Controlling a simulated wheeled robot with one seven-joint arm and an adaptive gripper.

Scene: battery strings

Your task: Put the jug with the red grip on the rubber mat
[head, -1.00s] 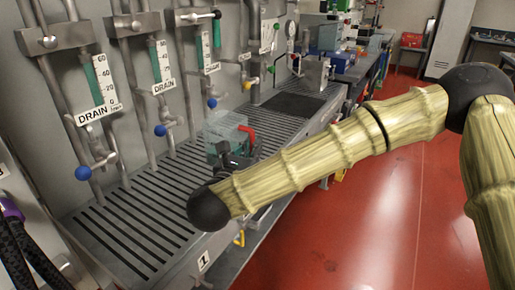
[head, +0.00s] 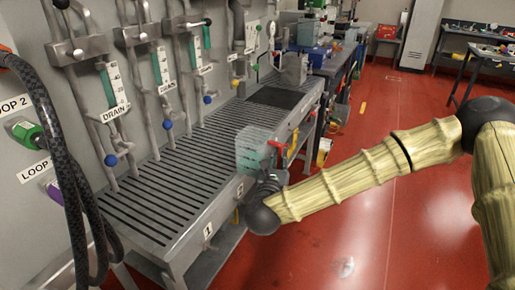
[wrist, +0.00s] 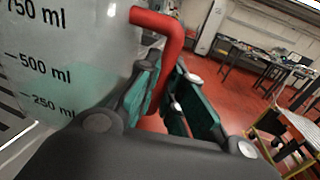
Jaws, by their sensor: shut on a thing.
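The clear jug with the red grip (head: 252,150) is upright in the head view, with greenish liquid low in it. In the wrist view its wall (wrist: 60,50) shows volume marks, and its red grip (wrist: 172,45) runs down between the finger pads. My gripper (wrist: 172,95) is shut on the red grip. It holds the jug by the front edge of the slatted bench; whether the jug's base touches anything is hidden. A dark flat patch, likely the rubber mat (head: 276,97), lies at the far end of the bench with its surface clear.
The slatted bench (head: 150,205) is mostly bare between jug and wall. Valves, gauges and pipes (head: 110,90) line the wall behind it. Black hoses (head: 75,190) hang at the left. A grey block-like fixture (head: 294,68) stands beyond the dark patch. Red floor (head: 340,235) is open at the right.

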